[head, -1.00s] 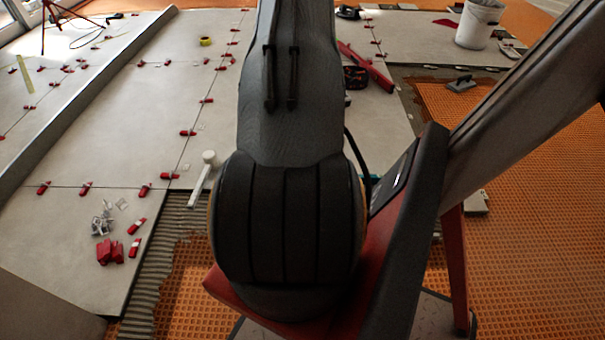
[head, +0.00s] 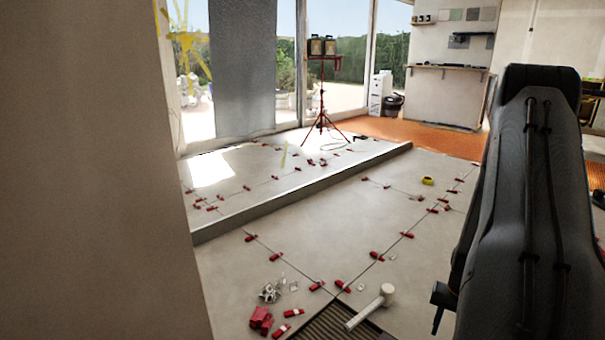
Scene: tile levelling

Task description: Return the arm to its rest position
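My arm (head: 520,200) stands at the right side of the head view, a dark grey link with two cables along it. My gripper is not in view, so I cannot see whether it holds anything. Large grey tiles (head: 300,240) cover the floor, with red levelling wedges (head: 376,256) along their joints. A white mallet (head: 372,306) lies at the near edge of the tiles, beside ridged adhesive (head: 335,325). A small pile of red wedges (head: 261,318) and a heap of clear clips (head: 270,291) lie to its left.
A plain wall (head: 170,180) fills the left side, close to the camera. A red tripod (head: 322,105) with work lights stands by the windows. A yellow tape roll (head: 428,181) lies on the tiles. A counter (head: 447,95) stands at the back.

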